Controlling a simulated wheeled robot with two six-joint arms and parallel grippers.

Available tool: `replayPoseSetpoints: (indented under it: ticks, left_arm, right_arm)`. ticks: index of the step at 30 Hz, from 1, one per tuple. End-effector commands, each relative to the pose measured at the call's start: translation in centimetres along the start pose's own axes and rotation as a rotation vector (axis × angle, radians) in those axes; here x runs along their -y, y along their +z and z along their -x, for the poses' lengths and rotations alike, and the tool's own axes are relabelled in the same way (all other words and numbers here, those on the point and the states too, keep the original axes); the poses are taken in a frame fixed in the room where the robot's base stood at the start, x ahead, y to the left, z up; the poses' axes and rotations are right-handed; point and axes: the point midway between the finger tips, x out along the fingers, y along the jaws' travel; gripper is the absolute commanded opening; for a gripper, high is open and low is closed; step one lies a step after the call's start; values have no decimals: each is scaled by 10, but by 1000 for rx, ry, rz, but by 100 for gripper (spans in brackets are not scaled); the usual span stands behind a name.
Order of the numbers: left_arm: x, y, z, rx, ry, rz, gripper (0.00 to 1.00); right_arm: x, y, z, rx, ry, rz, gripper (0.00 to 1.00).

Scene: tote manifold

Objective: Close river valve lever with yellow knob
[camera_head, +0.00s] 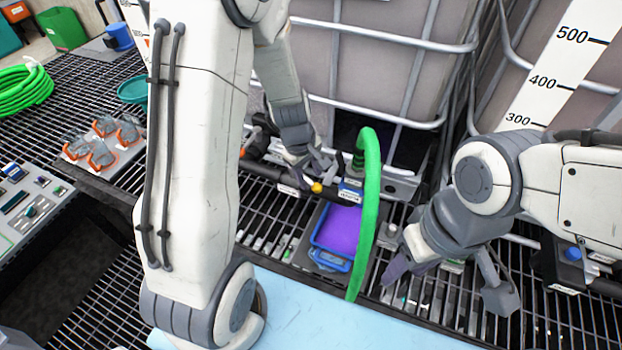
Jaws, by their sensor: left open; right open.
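The yellow knob (317,187) of the valve lever shows on the dark manifold pipe (262,172) at the middle of the head view. My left gripper (312,172) is open right at the knob, its fingers just above and beside it; I cannot tell whether they touch it. Most of the lever is hidden by the gripper. A small label (349,193) stands just right of the knob, too small to read surely. My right gripper (445,283) is open and empty over the grating, right of the green hose and away from the lever.
A green hose (369,210) arches in front of the manifold between my grippers. A blue tray (328,257) with purple content sits below the knob. A large caged tank (350,60) stands behind. Goggles (101,143) and a control panel (28,208) lie at left. A light blue surface (330,325) is in front.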

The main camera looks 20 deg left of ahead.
Motion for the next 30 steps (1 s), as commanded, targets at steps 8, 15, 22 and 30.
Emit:
replayPoseSetpoints:
  ticks: [8,15,22,30]
  left_arm:
    - [0,-1,-15,-1,1,1,48]
    - [0,-1,-15,-1,1,1,29]
    - [1,-1,-15,-1,0,2,0]
    - [1,-2,-15,-1,0,2,0]
  right_arm:
    - [0,0,-5,0,0,1,50]
    - [0,0,-5,0,0,0,50]
    - [0,0,-5,0,0,0,50]
    - [0,0,-5,0,0,0,50]
